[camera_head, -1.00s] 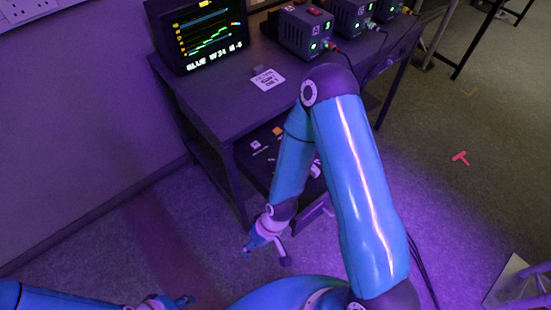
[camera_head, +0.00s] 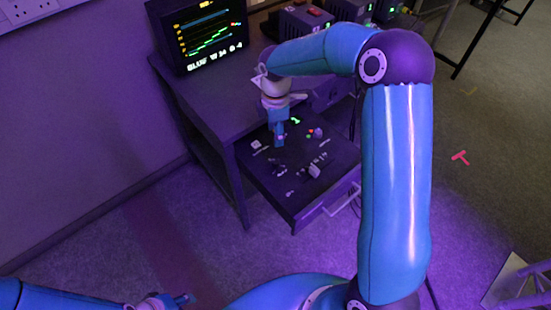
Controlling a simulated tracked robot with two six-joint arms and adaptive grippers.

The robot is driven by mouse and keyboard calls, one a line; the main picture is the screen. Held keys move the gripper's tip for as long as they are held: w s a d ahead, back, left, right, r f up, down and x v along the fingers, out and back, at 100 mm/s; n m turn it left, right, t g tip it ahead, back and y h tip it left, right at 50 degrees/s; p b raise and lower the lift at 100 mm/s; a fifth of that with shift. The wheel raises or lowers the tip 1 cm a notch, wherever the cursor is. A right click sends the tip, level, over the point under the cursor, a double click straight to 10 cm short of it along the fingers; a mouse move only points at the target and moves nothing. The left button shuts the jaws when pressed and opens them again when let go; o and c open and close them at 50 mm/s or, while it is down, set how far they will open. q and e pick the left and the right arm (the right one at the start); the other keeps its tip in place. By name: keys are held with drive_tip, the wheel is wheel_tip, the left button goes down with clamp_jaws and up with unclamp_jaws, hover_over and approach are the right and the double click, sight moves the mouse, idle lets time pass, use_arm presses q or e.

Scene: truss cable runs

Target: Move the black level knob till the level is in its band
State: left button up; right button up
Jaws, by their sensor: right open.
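My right gripper (camera_head: 279,141) points down over the rear left part of the panel in the pulled-out drawer (camera_head: 327,187). It is open, with nothing seen between its fingers. Small controls sit on the panel: a dark knob (camera_head: 276,166) just in front of the gripper, a grey knob (camera_head: 314,171) and a rounded control (camera_head: 318,132) beside coloured dots. Their labels are too small to read, so I cannot tell which is the black level knob. The monitor (camera_head: 203,32) shows coloured traces and a line of text. My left gripper (camera_head: 181,299) is low at the bottom edge, its opening unclear.
The monitor stands on a dark desk (camera_head: 197,98). Grey boxes with lit displays (camera_head: 351,12) stand at the desk's back right, partly behind my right arm. The drawer has a front handle (camera_head: 343,203). The floor left of the desk is clear.

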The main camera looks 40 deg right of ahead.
sight(275, 160)
wheel_tip(275, 160, down, 14)
drive_tip(key=shift+r+p, duration=0.1)
drive_tip(key=shift+p, duration=0.5)
clamp_jaws()
